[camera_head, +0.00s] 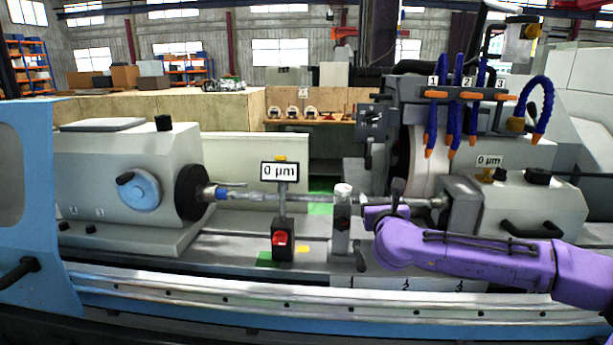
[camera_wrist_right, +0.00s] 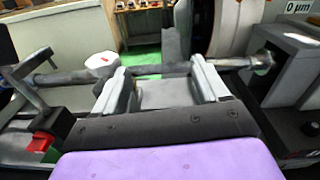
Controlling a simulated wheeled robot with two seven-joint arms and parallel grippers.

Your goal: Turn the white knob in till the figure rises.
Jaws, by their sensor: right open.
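The white knob (camera_head: 343,188) sits on top of a grey steady-rest post (camera_head: 341,226) beside the long workpiece shaft (camera_head: 262,197). A display (camera_head: 279,171) on a stand left of the post reads 0 µm. My left gripper is not in view.
A second 0 µm label (camera_head: 489,161) is on the right-hand machine unit. The grey headstock with a blue handwheel (camera_head: 138,191) stands at left. Blue coolant hoses (camera_head: 454,110) hang above the grinding wheel (camera_head: 424,163). A red button box (camera_head: 282,240) stands below the display.

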